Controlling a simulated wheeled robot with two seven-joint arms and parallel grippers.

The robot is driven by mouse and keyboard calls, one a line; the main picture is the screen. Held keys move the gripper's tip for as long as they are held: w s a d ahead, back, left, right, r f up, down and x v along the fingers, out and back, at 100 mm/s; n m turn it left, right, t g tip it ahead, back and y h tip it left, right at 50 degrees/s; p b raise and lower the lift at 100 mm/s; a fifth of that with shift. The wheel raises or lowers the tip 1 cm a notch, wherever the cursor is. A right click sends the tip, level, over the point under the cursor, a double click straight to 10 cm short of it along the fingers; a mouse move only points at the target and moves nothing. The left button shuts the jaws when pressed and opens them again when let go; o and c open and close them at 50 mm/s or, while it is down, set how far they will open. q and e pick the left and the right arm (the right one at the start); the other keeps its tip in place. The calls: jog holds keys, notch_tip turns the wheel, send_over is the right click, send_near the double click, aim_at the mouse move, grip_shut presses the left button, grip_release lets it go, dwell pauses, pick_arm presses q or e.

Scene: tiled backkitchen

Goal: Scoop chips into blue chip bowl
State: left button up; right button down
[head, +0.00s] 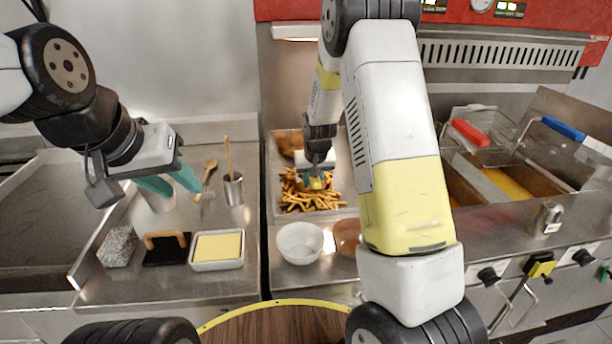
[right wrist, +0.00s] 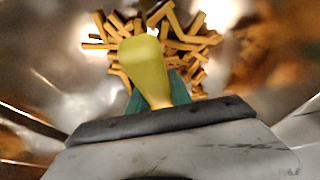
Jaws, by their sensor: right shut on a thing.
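A pile of chips (head: 312,198) lies on the metal tray (head: 283,214) in the middle of the head view. My right gripper (head: 317,178) is over the chips, shut on a yellow handle (right wrist: 147,70), probably the scoop's. The far end of that tool is not clearly seen. The chips (right wrist: 182,38) also show beyond the handle in the right wrist view. A white bowl (head: 300,243) stands in front of the tray, apart from the gripper. No bowl looks clearly blue. My left gripper (head: 176,184) is open and empty above the left counter.
A brown round thing (head: 347,237) beside the white bowl is partly hidden by my right arm. On the left are a metal cup (head: 233,190), a yellow-filled dish (head: 217,248), a dark block with a handle (head: 166,247) and a grey sponge-like block (head: 117,246). Fryers (head: 500,185) stand right.

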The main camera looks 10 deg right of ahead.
jog(key=shift+s+a+r+t, duration=0.1)
jog(key=shift+s+r+t, duration=0.15)
jog(key=shift+t, duration=0.25)
notch_tip(320, 180, up, 3)
jog(key=shift+s+f, duration=0.1)
jog(key=shift+f, duration=0.1)
jog(key=shift+t, duration=0.3)
jog(key=shift+s+r, duration=0.3)
jog(key=shift+r, duration=0.9)
jog(key=shift+s+r, duration=0.3)
jog(key=shift+r, duration=0.95)
jog(key=shift+s+r, duration=0.3)
jog(key=shift+r, duration=0.9)
